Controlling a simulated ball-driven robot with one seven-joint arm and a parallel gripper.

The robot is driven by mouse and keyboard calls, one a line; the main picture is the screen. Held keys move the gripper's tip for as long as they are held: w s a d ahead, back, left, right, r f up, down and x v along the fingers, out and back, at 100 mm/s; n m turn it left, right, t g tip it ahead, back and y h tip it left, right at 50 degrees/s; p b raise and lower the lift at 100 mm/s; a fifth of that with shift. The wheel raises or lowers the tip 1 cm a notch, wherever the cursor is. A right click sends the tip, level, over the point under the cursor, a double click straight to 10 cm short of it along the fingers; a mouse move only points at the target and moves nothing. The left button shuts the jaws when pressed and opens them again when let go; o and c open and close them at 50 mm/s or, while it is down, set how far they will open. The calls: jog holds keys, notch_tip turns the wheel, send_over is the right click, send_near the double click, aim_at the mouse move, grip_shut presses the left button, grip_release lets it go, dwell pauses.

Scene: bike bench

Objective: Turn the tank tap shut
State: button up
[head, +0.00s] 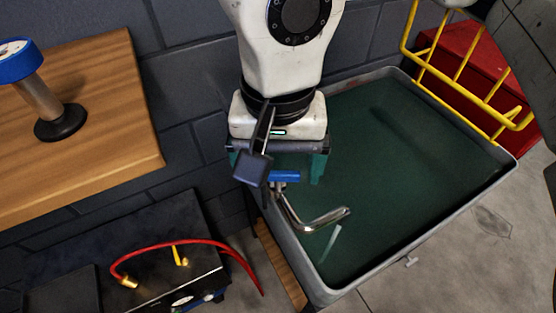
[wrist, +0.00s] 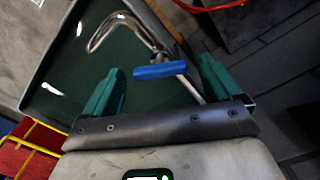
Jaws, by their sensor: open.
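The tank tap has a bent silver spout (head: 315,219) and a blue bar handle (head: 284,176). It stands at the near left edge of the grey-rimmed tank (head: 423,233), with the spout over dark green water. My gripper (head: 278,170) is open above the tap, with green fingers pointing down toward it. In the wrist view the blue handle (wrist: 160,71) shows in the gap between the two fingers (wrist: 160,88), lying crosswise from one finger toward the other. I see no clear contact. The tap's base is partly hidden.
A wooden bench (head: 90,130) with a blue-topped stand (head: 38,90) is at the left. Below it, a red hose (head: 190,243) arches over a black unit (head: 170,280). A yellow rack (head: 470,80) and red box (head: 480,60) are at the upper right.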

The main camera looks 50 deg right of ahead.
jog(key=shift+c, duration=0.2)
jog(key=c, duration=1)
